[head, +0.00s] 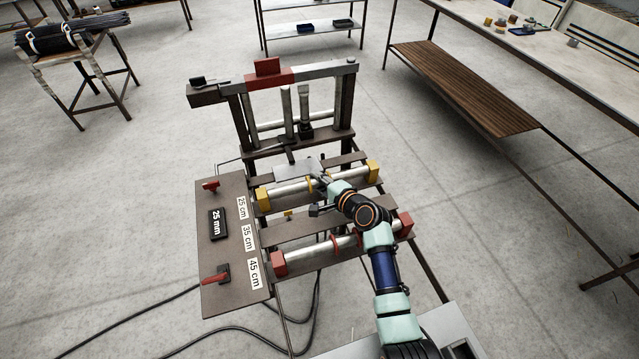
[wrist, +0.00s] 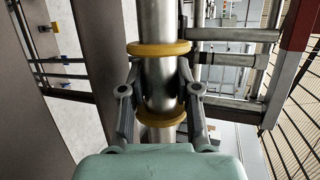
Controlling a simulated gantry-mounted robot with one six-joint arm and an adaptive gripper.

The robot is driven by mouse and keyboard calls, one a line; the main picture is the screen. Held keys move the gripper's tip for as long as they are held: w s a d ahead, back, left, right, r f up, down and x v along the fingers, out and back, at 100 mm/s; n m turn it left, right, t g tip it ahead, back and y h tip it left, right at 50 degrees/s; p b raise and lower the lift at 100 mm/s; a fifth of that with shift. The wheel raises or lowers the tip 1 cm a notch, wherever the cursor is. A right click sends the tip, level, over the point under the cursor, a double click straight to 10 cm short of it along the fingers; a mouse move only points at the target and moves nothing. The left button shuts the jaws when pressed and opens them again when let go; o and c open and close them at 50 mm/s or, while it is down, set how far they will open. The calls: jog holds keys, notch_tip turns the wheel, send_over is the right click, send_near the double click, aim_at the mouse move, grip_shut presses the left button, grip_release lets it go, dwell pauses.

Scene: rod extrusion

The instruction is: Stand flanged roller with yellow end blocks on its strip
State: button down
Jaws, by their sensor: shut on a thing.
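The flanged roller (head: 290,192) is a grey metal cylinder with a yellow block at each end, the left one (head: 263,199) and the right one (head: 373,172). It lies crosswise on the frame among brown strips (head: 290,228); I cannot tell whether it rests on its strip or is held just above. In the wrist view the roller (wrist: 157,25) has two yellow flanges (wrist: 158,48). My gripper (wrist: 159,80) is shut on the roller, its fingers on either side between the flanges. In the head view my gripper (head: 322,184) is partly hidden by my wrist.
A second roller with red end blocks (head: 280,263) lies nearer. A brown panel (head: 225,290) with length labels stands at left. An upright frame with a red block (head: 267,67) and vertical rods rises behind. Open floor lies right of the frame.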

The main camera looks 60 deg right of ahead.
jog(key=shift+d+r, duration=0.1)
jog(key=shift+r, duration=0.05)
jog(key=c, duration=1.3)
grip_release()
jog(key=shift+f, duration=0.25)
jog(key=o, duration=0.5)
jog(key=shift+r, duration=0.1)
jog(key=shift+c, duration=0.2)
jog(key=shift+s+r, duration=0.15)
jog(key=shift+r, duration=0.05)
jog(key=p+v, duration=0.2)
jog(key=v, duration=0.9)
jog(key=shift+s+a+p, duration=0.25)
jog(key=shift+a+p, duration=0.05)
jog(key=shift+p, duration=0.1)
